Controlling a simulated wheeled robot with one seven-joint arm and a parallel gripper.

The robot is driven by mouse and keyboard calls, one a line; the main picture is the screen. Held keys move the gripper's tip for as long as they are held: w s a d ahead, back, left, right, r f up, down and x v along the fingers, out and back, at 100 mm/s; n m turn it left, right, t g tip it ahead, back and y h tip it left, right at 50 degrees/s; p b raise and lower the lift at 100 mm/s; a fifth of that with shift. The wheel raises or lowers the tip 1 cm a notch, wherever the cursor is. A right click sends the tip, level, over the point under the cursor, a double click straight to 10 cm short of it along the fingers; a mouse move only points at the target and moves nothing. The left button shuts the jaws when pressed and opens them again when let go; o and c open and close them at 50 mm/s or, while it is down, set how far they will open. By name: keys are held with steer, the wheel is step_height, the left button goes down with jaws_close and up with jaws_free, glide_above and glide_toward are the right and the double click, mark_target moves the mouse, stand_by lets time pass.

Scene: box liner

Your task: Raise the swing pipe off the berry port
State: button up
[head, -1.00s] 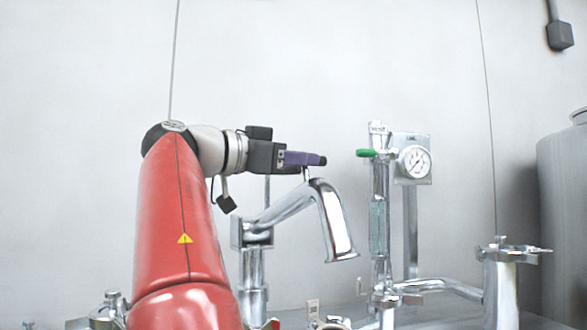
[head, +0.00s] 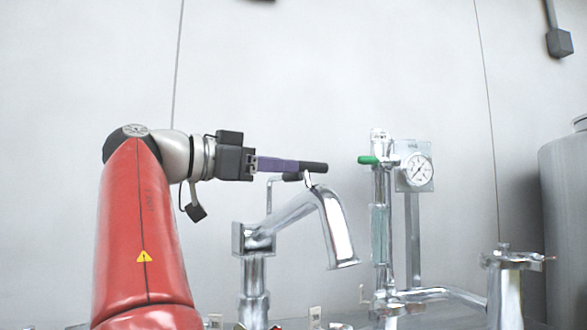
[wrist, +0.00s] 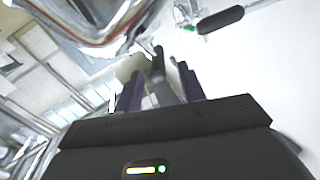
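The swing pipe (head: 332,225) is a chrome tube on a post. It slopes up to a bend, and its end points down at the right, with clear space right under the mouth. A thin loop joins it to a black handle (head: 314,167) above the bend. My gripper (head: 293,165) has purple fingers level with the handle at its left end. In the wrist view, the fingers (wrist: 160,84) stand apart with a dark bar between them, seemingly the handle, with gaps beside it. I cannot tell which fitting is the berry port.
A pipe stand with a green-handled valve (head: 368,160) and a gauge (head: 418,171) stands right of the swing pipe. A clamped chrome fitting (head: 505,285) and a grey tank (head: 565,210) are farther right.

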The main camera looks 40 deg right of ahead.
steer(key=v, duration=0.3)
steer(key=shift+s, duration=0.1)
stand_by(0.5)
